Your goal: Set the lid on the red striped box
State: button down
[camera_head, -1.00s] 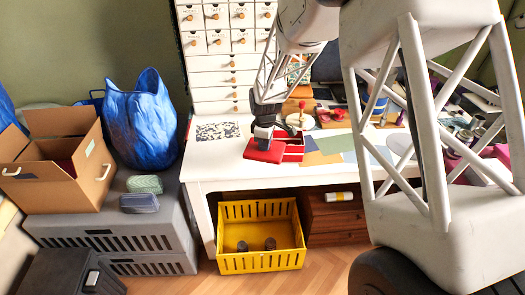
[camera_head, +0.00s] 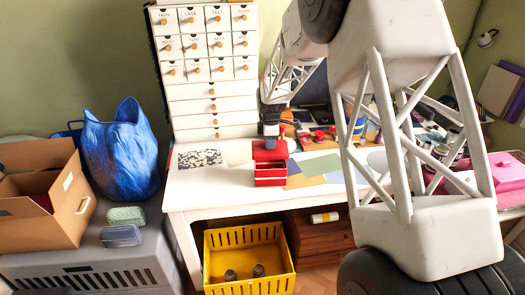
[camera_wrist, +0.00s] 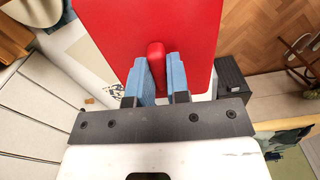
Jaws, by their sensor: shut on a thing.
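My gripper (camera_wrist: 157,75) is shut on the raised handle (camera_wrist: 156,60) of the red lid (camera_wrist: 195,28), between blue finger pads. In the head view, the lid (camera_head: 270,151) hangs level under my gripper (camera_head: 270,140). The red striped box (camera_head: 270,174) is on the white table, with its front showing below the lid. The lid appears at the box's upper back edge in that view; I cannot tell whether they touch. In the wrist view, the lid hides whatever is beneath it, and I cannot make out the box.
The white table (camera_head: 205,192) holds a patterned sheet (camera_head: 200,159) left of the box and coloured sheets (camera_head: 310,170) at its right. A tall drawer cabinet (camera_head: 208,70) stands behind. A yellow crate (camera_head: 248,262) is on the floor below. The table's front left is clear.

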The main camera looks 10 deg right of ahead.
aim_at(271, 151)
jog(key=shift+w+d+r, duration=0.1)
jog(key=shift+w+d, duration=0.05)
jog(key=shift+f, duration=0.2)
dwell(0.3)
jog(key=shift+f, duration=2.2)
jog(key=shift+f, duration=1.1)
dwell(0.7)
jog(key=c, duration=1)
grip_release()
jog(key=shift+r, duration=3.9)
